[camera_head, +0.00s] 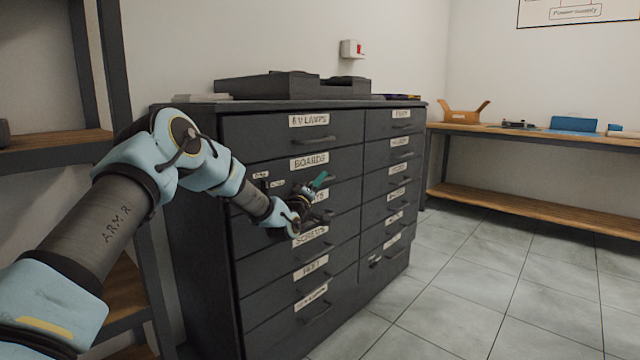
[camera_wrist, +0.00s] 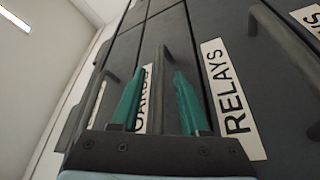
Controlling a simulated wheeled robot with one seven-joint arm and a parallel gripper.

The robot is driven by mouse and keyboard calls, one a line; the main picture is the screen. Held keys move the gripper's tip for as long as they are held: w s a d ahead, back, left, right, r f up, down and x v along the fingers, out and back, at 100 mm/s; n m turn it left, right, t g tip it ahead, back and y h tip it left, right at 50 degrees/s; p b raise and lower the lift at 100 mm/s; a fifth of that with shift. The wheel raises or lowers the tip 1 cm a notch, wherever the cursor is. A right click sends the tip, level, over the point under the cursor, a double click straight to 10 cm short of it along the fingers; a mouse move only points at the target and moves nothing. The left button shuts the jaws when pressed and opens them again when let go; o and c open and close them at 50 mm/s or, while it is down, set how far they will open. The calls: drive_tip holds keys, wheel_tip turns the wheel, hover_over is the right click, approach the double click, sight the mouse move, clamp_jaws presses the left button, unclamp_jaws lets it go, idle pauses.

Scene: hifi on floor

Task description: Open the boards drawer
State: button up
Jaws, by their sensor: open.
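The boards drawer (camera_head: 345,163) is the second from the top in the left column of a dark cabinet. Its front looks flush with the others, so it is shut. Its white label (camera_head: 309,161) reads BOARDS and shows partly hidden between the fingers in the wrist view (camera_wrist: 146,97). My gripper (camera_head: 316,186) is open with green fingertips, in front of the lower part of this drawer. In the wrist view, my gripper (camera_wrist: 160,78) has a finger on each side of a dark bar handle (camera_wrist: 166,62). I cannot tell whether either finger touches it.
The relays drawer below has a label (camera_wrist: 228,95) and a bar handle (camera_wrist: 285,40) close beside my right finger in the wrist view. A shelf rack (camera_head: 60,148) stands at the left. A wooden bench (camera_head: 540,135) is at the right, with clear tiled floor (camera_head: 480,270) before it.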

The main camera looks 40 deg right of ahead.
drive_tip(key=shift+w+d+r, duration=0.15)
drive_tip(key=shift+w+d, duration=0.15)
drive_tip(key=shift+d, duration=0.15)
clamp_jaws()
idle(1.2)
